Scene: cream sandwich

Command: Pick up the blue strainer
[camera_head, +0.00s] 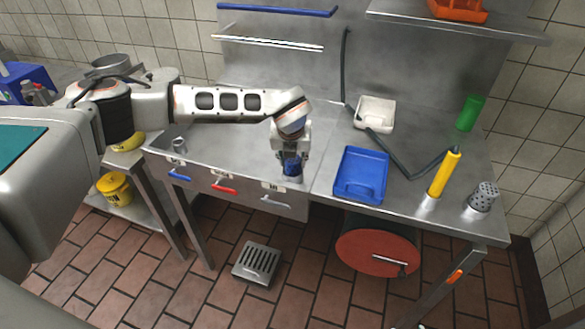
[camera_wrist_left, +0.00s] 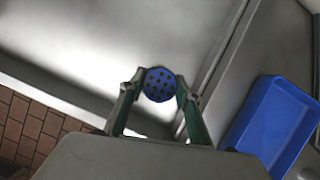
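The blue strainer (camera_head: 292,167) is a small round blue piece at the front of the steel counter, below my left gripper (camera_head: 292,160). In the left wrist view the strainer (camera_wrist_left: 160,84) shows its round face with dark holes. It sits between the two fingertips of the left gripper (camera_wrist_left: 161,88), which come right up to its sides. I cannot tell whether they press on it, or whether it is clear of the counter. My right gripper is not in view.
A blue tray (camera_head: 361,192) lies to the right, with a white tray (camera_head: 375,114) behind it. A yellow cylinder (camera_head: 444,174), a perforated metal cup (camera_head: 483,197) and a green cup (camera_head: 470,113) stand farther right. A small metal cup (camera_head: 179,146) stands at the left.

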